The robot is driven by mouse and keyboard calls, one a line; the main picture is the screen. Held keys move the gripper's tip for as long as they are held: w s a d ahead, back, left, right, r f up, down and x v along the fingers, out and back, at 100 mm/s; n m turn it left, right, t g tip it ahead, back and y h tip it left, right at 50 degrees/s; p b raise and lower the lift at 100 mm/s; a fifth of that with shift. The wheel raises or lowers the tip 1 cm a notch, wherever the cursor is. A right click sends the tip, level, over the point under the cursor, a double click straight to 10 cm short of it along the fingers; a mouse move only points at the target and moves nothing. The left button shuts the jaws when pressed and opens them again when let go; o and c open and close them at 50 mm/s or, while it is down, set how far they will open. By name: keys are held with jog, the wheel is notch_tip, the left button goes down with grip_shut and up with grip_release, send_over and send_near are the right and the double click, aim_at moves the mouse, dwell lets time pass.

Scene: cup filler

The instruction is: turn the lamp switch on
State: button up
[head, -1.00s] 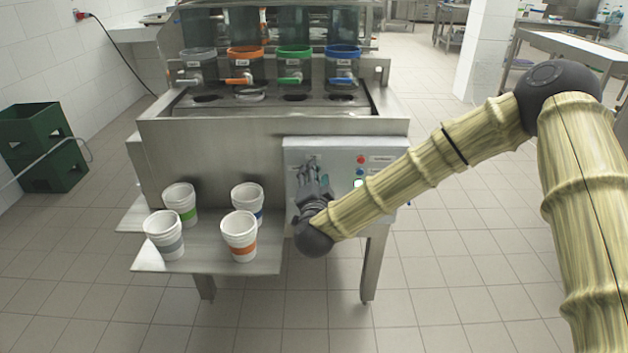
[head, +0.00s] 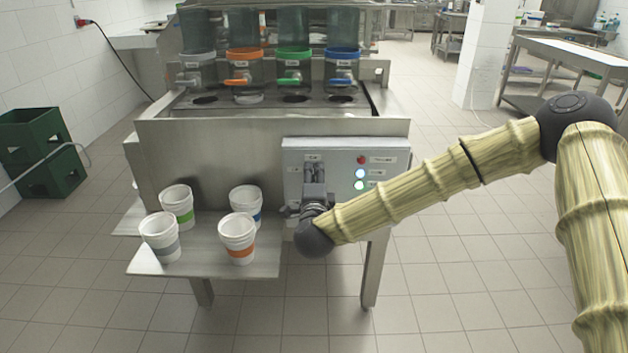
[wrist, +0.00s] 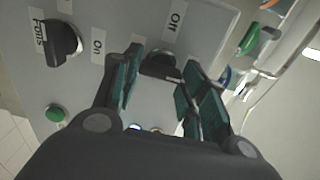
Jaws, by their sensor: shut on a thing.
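A black rotary switch (wrist: 160,65) sits on the grey control panel, between my fingers in the wrist view. My gripper (wrist: 158,85) is shut on it; in the head view my gripper (head: 314,180) hides it. A second black knob (wrist: 62,42) is at the left of the wrist view.
Several white cups stand on the metal shelf (head: 205,262) left of my gripper. The floor to the right is clear.

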dwell(0.4)
jog(key=o, duration=1)
jog(key=shift+d, duration=0.1)
jog(key=s, duration=1.2)
